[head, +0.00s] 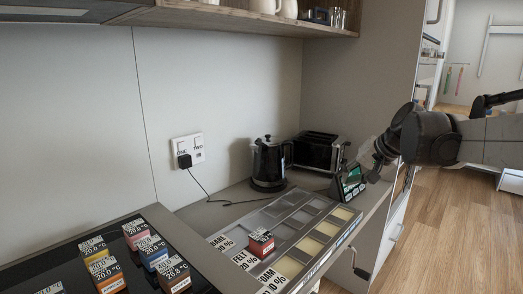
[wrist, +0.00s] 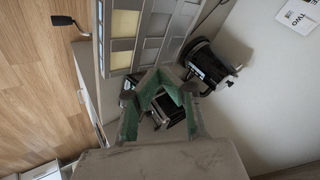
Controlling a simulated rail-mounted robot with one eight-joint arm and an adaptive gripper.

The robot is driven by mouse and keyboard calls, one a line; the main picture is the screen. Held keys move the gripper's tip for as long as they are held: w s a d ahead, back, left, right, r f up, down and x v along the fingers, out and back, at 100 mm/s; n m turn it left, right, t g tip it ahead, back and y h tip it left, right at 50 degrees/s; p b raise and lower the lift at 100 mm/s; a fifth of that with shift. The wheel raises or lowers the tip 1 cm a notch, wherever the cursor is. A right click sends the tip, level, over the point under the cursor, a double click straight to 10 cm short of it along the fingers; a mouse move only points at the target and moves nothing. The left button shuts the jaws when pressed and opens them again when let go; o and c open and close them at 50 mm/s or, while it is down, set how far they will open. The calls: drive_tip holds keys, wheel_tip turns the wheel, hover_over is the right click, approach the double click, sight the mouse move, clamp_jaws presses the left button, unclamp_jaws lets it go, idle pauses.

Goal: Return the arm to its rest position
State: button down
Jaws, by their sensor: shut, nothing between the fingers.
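In the wrist view the green-padded fingers of my gripper (wrist: 160,78) come together at the tips. They are shut with nothing held. The black toaster (head: 318,151) stands behind my gripper and shows partly between the fingers in the wrist view (wrist: 168,110).
The kettle (head: 268,165) stands left of the toaster, its cord running to the wall socket (head: 187,149). The tray (head: 301,223) has a red block (head: 261,242) on it. A crank (head: 361,272) sticks out at the front. Several coloured blocks stand on the dark panel at left.

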drive_tip(key=s+a+f+n+h, duration=0.1)
drive_tip(key=s+f, duration=0.2)
drive_tip(key=s, duration=0.7)
drive_tip(key=s+a+f+n+h, duration=0.1)
drive_tip(key=s+f, duration=0.2)
drive_tip(key=s, duration=0.7)
drive_tip(key=s+a+f+n+h+p, duration=0.1)
drive_tip(key=s+a+f+n+h, duration=0.1)
drive_tip(key=s, duration=0.8)
drive_tip(key=shift+s+f+t, duration=0.2)
drive_tip(key=shift+f+t, duration=0.1)
drive_tip(key=shift+f, duration=0.35)
